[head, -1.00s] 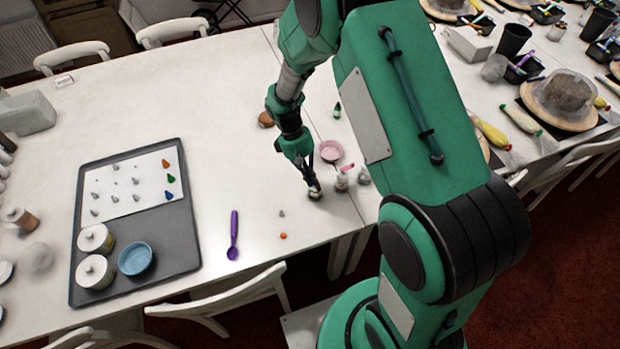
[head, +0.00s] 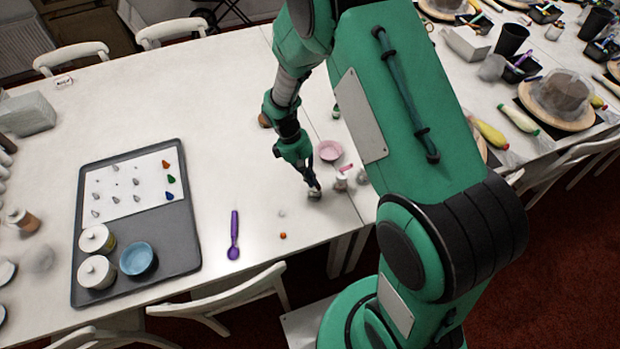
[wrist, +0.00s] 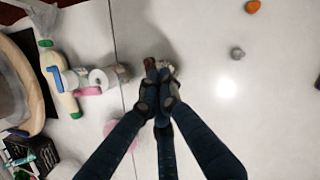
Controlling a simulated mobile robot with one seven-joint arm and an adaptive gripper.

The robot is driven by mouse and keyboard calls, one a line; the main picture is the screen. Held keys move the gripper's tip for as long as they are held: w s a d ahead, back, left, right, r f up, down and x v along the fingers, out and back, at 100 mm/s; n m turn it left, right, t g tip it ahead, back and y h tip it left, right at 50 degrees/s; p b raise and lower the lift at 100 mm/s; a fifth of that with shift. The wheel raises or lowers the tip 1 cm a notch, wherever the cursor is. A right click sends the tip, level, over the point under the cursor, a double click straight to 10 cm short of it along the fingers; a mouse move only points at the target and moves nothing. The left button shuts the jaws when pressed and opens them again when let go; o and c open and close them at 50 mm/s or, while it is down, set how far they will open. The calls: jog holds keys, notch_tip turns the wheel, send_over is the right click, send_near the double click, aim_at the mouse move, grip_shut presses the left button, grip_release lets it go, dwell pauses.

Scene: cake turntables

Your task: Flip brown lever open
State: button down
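A small item with a brown part (wrist: 150,67) and a pale grey part sits right at my fingertips in the wrist view. The brown part is upright-looking and narrow; I take it for the brown lever. In the head view the item (head: 315,194) is a small brownish-grey spot on the white table, under my gripper (head: 311,183). In the wrist view my gripper (wrist: 160,85) has its dark fingers drawn close together at the item. The fingertips hide its lower part, and I cannot tell whether they pinch it or only touch it.
A pink bowl (head: 329,151) and a small white bottle (head: 341,181) stand close by. A white roll-like item (wrist: 101,80) lies left of my fingers. A purple scoop (head: 234,236) and a grey tray (head: 185,240) are farther left. The table between is mostly clear.

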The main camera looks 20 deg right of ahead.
aim_at(319, 182)
jog(key=n, duration=0.1)
jog(key=n+p, duration=0.1)
jog(key=n+t+h+p, duration=0.1)
jog(key=shift+s+d+r, duration=0.1)
jog(key=shift+s+d, duration=0.15)
jog(key=n+p, duration=0.1)
jog(key=n, duration=0.1)
jog(key=d+n+t, duration=0.1)
jog(key=n, duration=0.1)
jog(key=shift+s+n+t+h+p, duration=0.2)
jog(key=shift+n+t+h+p, duration=0.1)
jog(key=shift+n+p, duration=0.1)
jog(key=n, duration=0.1)
jog(key=d+n+t, duration=0.1)
jog(key=n, duration=0.1)
jog(key=shift+n, duration=0.3)
jog(key=n, duration=0.1)
jog(key=n+t, duration=0.1)
jog(key=n, duration=0.1)
jog(key=shift+w+d+n+t+b, duration=0.2)
jog(key=shift+d+n+t+b, duration=0.1)
jog(key=shift+w, duration=0.15)
jog(key=shift+w+a+p, duration=0.35)
jog(key=shift+w+a, duration=0.1)
jog(key=shift+w, duration=0.05)
jog(key=v, duration=0.7)
jog(key=shift+r, duration=0.4)
